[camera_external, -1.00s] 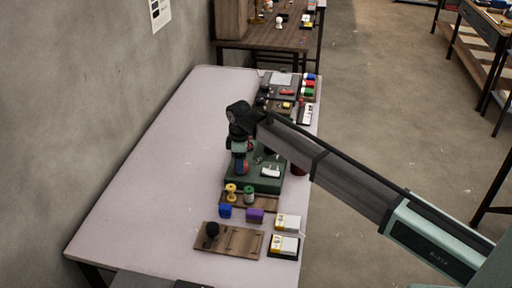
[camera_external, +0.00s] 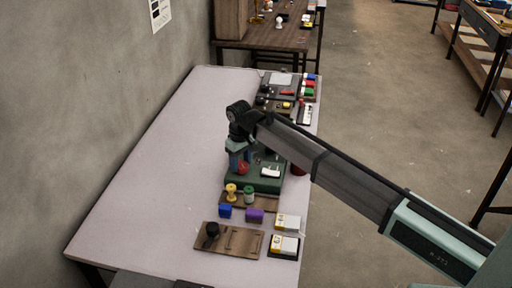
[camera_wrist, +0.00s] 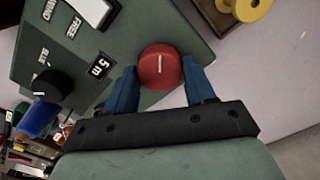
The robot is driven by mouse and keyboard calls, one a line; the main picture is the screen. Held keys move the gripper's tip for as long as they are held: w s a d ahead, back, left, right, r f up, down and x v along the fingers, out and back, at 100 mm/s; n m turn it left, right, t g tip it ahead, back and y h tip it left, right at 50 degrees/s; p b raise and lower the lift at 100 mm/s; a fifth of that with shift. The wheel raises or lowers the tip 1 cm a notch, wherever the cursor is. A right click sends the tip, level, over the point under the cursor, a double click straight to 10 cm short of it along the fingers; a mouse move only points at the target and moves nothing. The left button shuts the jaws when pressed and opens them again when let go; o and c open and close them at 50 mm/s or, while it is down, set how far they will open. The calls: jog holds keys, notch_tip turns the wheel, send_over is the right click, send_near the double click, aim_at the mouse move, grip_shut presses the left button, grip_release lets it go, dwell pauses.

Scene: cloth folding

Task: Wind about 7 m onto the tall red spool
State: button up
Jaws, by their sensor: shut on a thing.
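A green winding machine (camera_external: 262,184) stands on the pale table. Its panel (camera_wrist: 185,22) shows in the wrist view with the labels "5 m", "FREE" and "WIND". A round red knob (camera_wrist: 160,66) with a white line sits on this panel. My gripper (camera_wrist: 160,84) has its blue fingers on both sides of the knob and is shut on it. In the external view my gripper (camera_external: 239,158) is low over the machine's left part. A dark red thing (camera_external: 298,169) is partly hidden behind my arm; I cannot tell whether it is the tall red spool.
A yellow spool (camera_external: 231,191) and a green spool (camera_external: 249,195) stand on a wooden board before the machine. A board with a black post (camera_external: 212,230) lies in front. The table's left side is clear.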

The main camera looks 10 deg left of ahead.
aim_at(241, 164)
jog(key=shift+m, duration=0.4)
jog(key=o, duration=1)
jog(key=shift+o, duration=0.2)
notch_tip(241, 164, up, 14)
jog(key=shift+f, duration=0.1)
dwell(0.7)
